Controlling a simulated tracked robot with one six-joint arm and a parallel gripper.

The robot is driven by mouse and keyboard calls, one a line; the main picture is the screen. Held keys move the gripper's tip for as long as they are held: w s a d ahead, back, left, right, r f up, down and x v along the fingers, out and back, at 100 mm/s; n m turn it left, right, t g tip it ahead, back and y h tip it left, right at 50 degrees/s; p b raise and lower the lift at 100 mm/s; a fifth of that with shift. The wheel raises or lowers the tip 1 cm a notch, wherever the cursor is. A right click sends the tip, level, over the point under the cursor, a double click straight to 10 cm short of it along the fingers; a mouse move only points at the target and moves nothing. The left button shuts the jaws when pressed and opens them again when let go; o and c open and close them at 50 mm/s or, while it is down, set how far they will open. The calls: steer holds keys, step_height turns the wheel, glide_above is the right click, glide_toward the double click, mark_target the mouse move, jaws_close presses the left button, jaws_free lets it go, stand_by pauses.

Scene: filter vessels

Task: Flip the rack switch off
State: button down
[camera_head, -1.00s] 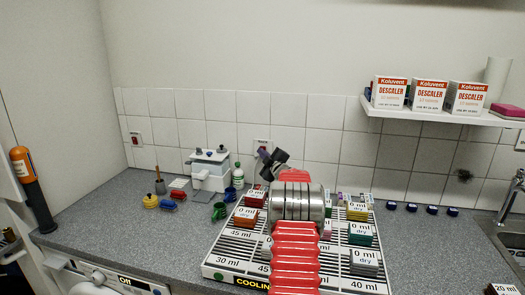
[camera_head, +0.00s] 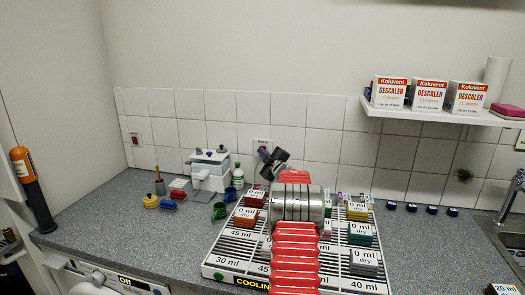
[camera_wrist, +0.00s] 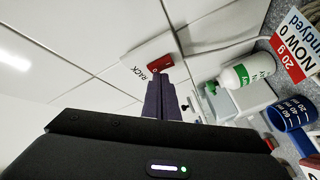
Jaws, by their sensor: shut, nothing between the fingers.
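The rack switch is a white wall plate labelled RACK (camera_wrist: 147,58) with a red rocker (camera_wrist: 160,63) in the wrist view. In the head view only the top of its plate (camera_head: 263,141) shows on the tiles, partly hidden by my gripper (camera_head: 264,154). In the wrist view the dark purple fingers of my gripper (camera_wrist: 165,88) are shut and empty, with their tips close to the rocker's lower edge. I cannot tell whether they touch it or which way the rocker is tipped.
A striped cooling rack (camera_head: 215,272) with several labelled blocks lies under my arm. A white appliance (camera_head: 209,170) and a white-green bottle (camera_head: 238,175) stand near the wall below the switch. Another red switch (camera_head: 135,139) is on the wall at left.

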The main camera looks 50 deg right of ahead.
stand_by(0.4)
steer(key=shift+s+a+f, duration=0.1)
steer(key=shift+s+a, duration=0.15)
steer(key=shift+a, duration=0.35)
steer(key=a, duration=0.1)
steer(key=s+a, duration=0.1)
steer(key=a, duration=0.1)
steer(key=s+a, duration=0.1)
steer(key=shift+a+f, duration=0.3)
stand_by(0.4)
stand_by(0.4)
